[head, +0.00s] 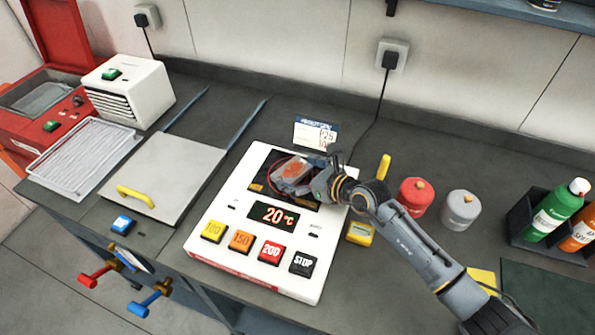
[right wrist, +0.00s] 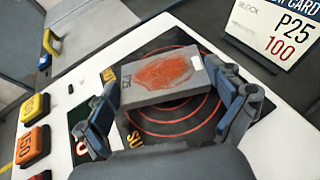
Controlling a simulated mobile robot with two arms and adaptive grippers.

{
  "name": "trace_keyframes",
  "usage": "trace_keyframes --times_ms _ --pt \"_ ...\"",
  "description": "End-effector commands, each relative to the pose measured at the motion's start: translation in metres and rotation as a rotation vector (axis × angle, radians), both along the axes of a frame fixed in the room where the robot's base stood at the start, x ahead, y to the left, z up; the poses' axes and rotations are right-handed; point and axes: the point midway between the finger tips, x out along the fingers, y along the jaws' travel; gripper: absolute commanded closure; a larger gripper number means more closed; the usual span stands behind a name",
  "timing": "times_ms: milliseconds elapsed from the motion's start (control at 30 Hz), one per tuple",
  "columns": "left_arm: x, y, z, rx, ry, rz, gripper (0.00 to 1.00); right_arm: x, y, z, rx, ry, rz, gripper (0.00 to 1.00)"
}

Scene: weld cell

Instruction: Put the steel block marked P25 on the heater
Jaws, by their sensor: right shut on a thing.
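A grey steel block (head: 292,172) with a rusty orange patch on top is between the fingers of my right gripper (head: 318,183). In the right wrist view the gripper (right wrist: 170,108) is shut on the block (right wrist: 165,80) from both ends. A card (head: 316,133) behind the heater reads P25 and 100. My left gripper is not in view.
The heater's front has yellow, orange, red and black buttons (head: 303,263). A red canister (head: 415,196) and a grey canister (head: 460,210) stand right of it. A steel plate with a yellow handle (head: 135,197) lies left. A bottle rack (head: 520,218) stands far right.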

Motion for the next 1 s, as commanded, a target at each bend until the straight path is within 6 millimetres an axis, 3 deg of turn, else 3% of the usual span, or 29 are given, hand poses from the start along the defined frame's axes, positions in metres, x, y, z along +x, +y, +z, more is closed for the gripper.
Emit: trace_keyframes --times_ms 467,500,1000 --pt "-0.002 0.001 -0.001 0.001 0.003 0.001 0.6 0.002 0.001 -0.006 0.007 -0.01 -0.001 0.69" --pt "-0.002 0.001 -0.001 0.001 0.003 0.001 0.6 0.0 0.0 -0.01 0.002 -0.004 -0.001 0.02" --pt "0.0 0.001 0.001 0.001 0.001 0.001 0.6 -0.004 -0.005 -0.005 0.001 -0.003 -0.001 0.0"
